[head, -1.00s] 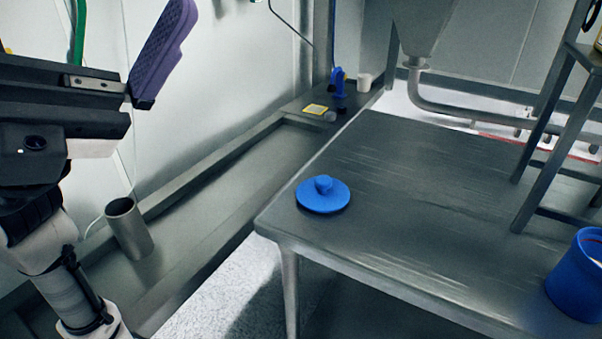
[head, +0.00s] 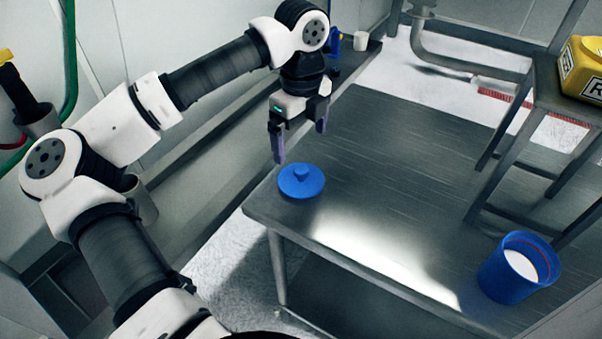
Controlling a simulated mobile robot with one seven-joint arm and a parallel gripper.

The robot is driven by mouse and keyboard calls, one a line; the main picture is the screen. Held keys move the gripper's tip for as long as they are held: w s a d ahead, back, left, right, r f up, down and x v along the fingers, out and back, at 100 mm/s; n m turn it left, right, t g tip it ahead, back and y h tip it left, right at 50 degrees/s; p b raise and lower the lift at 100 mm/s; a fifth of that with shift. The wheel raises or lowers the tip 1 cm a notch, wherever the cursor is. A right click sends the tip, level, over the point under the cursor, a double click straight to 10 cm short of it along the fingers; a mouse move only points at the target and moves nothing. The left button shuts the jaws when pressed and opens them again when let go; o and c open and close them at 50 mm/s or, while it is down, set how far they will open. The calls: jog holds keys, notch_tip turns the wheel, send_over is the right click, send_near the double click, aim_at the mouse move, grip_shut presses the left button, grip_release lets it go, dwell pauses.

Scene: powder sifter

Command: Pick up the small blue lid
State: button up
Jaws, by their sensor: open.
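The small blue lid (head: 301,182) is a round disc with a raised knob in its middle. It lies flat, knob up, near the left corner of the metal table. My gripper (head: 300,146) is open with its two purple fingers pointing down. It hangs above the lid in the picture, and nothing is between the fingers. The fingers look apart from the lid; their exact height over it is hard to tell. The lid is fully in view.
A blue bucket (head: 508,268) with white content stands at the table's right front. A metal stand (head: 533,130) at the right carries a yellow container (head: 583,70). The middle of the metal table (head: 400,190) is clear. A ledge with a white cup (head: 361,41) runs along the wall.

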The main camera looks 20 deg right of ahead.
aim_at(302, 169)
notch_tip(302, 169, down, 6)
jog(key=shift+r+p, duration=0.1)
jog(key=shift+p, duration=0.4)
jog(key=shift+w+d+f+p, duration=0.1)
jog(key=shift+f+p, duration=1.1)
jog(key=shift+f, duration=1.5)
jog(key=c, duration=0.6)
